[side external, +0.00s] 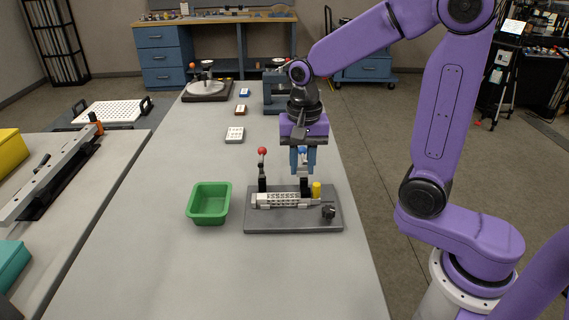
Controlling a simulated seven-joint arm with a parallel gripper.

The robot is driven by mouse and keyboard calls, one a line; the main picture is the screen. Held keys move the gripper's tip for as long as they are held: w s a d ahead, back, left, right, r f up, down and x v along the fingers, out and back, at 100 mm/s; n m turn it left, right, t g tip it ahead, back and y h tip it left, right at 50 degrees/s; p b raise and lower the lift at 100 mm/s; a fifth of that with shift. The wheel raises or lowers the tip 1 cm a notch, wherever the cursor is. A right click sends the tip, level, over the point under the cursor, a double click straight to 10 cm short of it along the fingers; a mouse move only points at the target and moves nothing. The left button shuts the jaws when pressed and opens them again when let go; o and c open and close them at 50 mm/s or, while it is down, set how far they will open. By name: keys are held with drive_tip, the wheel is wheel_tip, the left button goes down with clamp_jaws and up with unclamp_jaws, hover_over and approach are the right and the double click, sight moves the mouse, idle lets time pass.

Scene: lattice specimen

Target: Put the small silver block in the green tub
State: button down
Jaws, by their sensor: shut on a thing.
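A silver block with a lattice pattern (281,199) lies lengthwise on a dark grey fixture plate (290,223). Two upright levers stand behind it, one with a red knob (262,151) and one with a blue knob (302,150). My gripper (303,169) points down over the right lever, its fingers on either side of the blue-knobbed handle and shut on it. The fingers partly hide this lever. The green tub (209,220) stands left of the plate, apart from it, and looks empty.
A yellow cylinder (316,190) and a black knob (328,212) are on the plate's right side. A light grey block (235,135) and smaller items lie farther back on the table. The table (200,275) is clear in front of the tub.

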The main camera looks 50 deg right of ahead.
drive_tip(key=shift+w+a+f, duration=1.85)
drive_tip(key=shift+w+a, duration=0.45)
drive_tip(key=shift+w, duration=0.75)
drive_tip(key=shift+w+a+f, duration=1.85)
drive_tip(key=shift+w+a, duration=0.45)
drive_tip(key=shift+w, duration=0.8)
drive_tip(key=shift+w+a+f, duration=1.85)
drive_tip(key=shift+w+a, duration=0.45)
drive_tip(key=shift+w, duration=0.75)
drive_tip(key=shift+c, duration=1.7)
unclamp_jaws()
drive_tip(key=shift+r, duration=0.1)
drive_tip(key=shift+r, duration=2.45)
